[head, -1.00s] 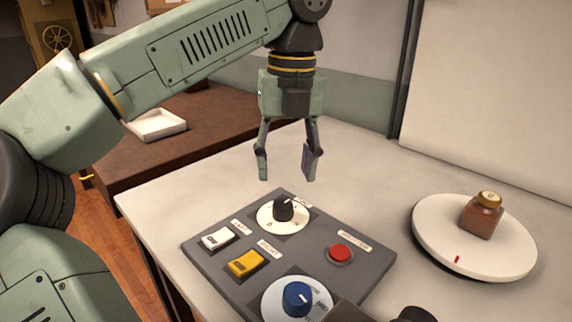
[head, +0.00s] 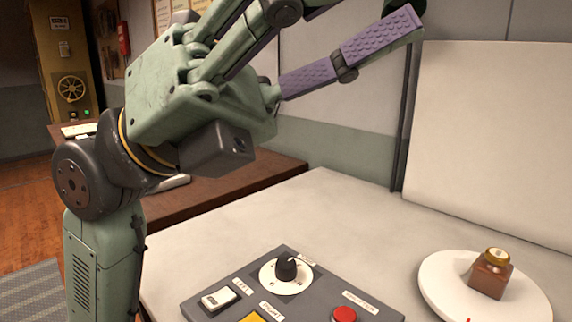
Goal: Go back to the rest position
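My gripper (head: 352,22) is raised close to the head camera in the upper middle of the view, with its fingers pointing up and to the right. One finger shows its purple ribbed pad. The other finger runs off the top edge, so its tip is hidden. The fingers stand apart with nothing between them. The gripper is well clear of the grey control panel (head: 238,277) and the white table (head: 330,215).
The panel carries a black knob on a white dial (head: 287,270), a white switch (head: 219,299) and a red button (head: 344,314). A brown jar (head: 490,276) stands on a round white turntable (head: 440,290) at right. A brown bench (head: 230,186) lies behind.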

